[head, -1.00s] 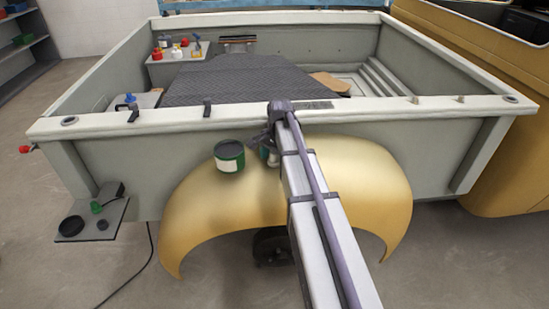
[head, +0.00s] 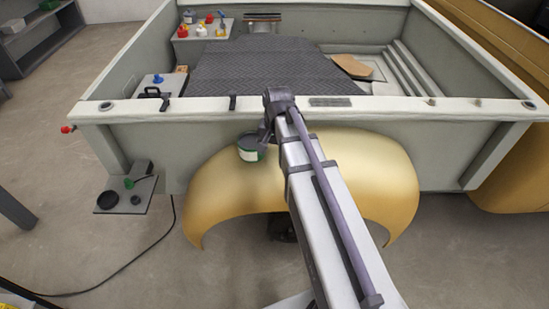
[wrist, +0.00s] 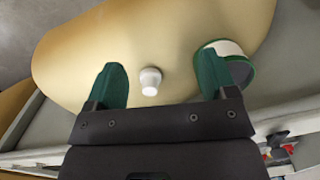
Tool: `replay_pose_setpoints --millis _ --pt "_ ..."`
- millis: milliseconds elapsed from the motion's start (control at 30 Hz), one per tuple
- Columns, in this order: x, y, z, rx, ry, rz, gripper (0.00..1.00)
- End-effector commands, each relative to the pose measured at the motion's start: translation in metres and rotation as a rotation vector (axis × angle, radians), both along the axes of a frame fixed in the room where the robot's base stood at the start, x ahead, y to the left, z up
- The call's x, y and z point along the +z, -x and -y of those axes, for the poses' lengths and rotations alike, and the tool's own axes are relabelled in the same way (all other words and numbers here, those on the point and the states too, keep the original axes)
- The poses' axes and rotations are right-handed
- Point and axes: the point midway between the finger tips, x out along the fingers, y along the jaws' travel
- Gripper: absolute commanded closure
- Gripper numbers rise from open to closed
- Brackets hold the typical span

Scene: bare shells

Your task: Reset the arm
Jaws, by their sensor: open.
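My arm (head: 325,215) reaches across the gold fender (head: 350,185) toward the grey truck bed wall. My gripper (wrist: 160,68) shows in the wrist view with two green fingers spread apart; in the head view it is mostly hidden by the arm. Nothing is clamped between the fingers. A small white knob-like piece (wrist: 150,80) shows between them against the fender, apart from both fingers; how far off it is I cannot tell. A green and white can (head: 251,150) sits at the fender's upper left; in the wrist view it (wrist: 238,68) is partly behind the right finger.
The bed rim (head: 200,112) runs just beyond my arm. A small side shelf (head: 127,193) with a black dish (head: 108,199) juts out at left. Floor at left is open, with a cable.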

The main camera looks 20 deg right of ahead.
Motion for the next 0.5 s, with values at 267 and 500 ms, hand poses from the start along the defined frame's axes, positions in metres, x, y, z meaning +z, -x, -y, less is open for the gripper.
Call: replay_pose_setpoints --millis 267,500 --pt "0.000 0.110 -0.081 0.583 0.051 0.057 0.22" --pt "-0.010 0.107 -0.080 0.579 0.050 0.056 0.22"
